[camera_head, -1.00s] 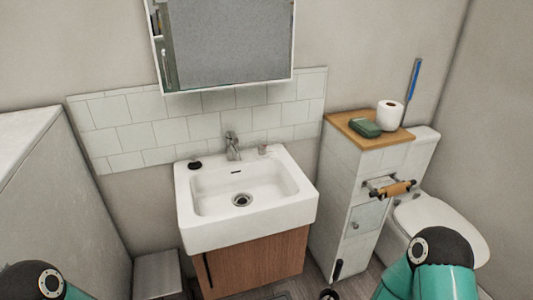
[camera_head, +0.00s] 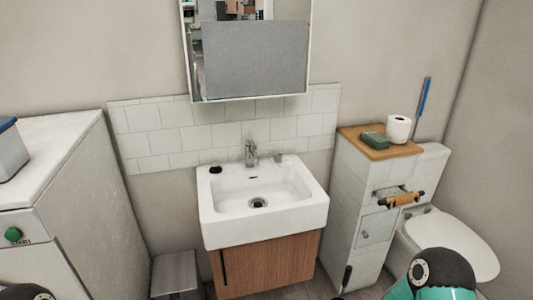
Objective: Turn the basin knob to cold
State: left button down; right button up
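The white basin (camera_head: 262,228) sits on a wooden cabinet against the tiled wall. A small grey metal faucet (camera_head: 251,153) stands at the middle of its back rim. The faucet's knob is too small to tell which way it is turned. My two grippers are not in view. Only parts of my arms show at the bottom left and bottom right edges, well apart from the basin.
A dark round item (camera_head: 215,169) and a small cup-like item (camera_head: 278,158) sit on the basin rim. A mirror cabinet (camera_head: 256,60) hangs above. A tiled cabinet (camera_head: 345,210) and toilet (camera_head: 455,240) stand right, a white counter (camera_head: 65,140) left, a low stool (camera_head: 175,272) between.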

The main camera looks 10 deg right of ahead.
aim_at(278, 157)
jog(key=u, duration=0.15)
jog(key=i, duration=0.85)
jog(key=z, duration=0.25)
